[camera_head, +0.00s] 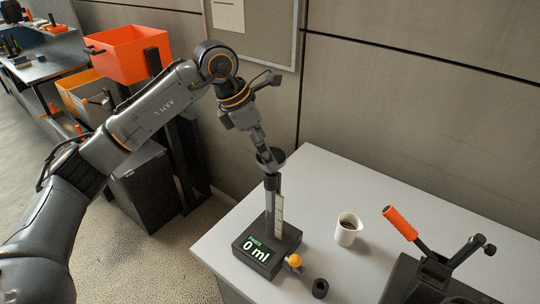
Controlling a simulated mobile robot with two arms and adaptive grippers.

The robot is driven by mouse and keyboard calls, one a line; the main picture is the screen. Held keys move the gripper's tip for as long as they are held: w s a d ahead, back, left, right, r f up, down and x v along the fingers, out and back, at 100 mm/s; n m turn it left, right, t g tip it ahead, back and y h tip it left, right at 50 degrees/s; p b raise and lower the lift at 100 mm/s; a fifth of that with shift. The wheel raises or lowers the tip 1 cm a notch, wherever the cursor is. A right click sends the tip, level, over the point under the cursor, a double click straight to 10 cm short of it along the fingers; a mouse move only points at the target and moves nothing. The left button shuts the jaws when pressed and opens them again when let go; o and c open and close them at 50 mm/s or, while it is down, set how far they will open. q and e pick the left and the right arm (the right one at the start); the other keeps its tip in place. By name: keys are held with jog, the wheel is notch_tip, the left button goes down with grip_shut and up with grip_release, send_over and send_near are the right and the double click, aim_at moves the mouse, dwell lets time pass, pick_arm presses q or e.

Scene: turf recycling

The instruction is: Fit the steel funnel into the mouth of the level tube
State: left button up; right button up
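The steel funnel (271,163) is a dark grey bowl shape directly above the level tube. The level tube (271,200) stands upright on a black base (267,250) whose display reads 0 ml, with a pale scale strip (279,210) along its side. My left gripper (264,150) points down from above, its fingers close together at the funnel's rim and apparently shut on it. The funnel's spout and the tube's mouth are too small and dark to tell how far one is in the other. My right gripper is out of view.
A wall stands behind. Orange bins (128,55) are at the left.

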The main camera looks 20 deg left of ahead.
pick_arm(q)
jog(key=v, duration=0.8)
jog(key=shift+r, duration=0.15)
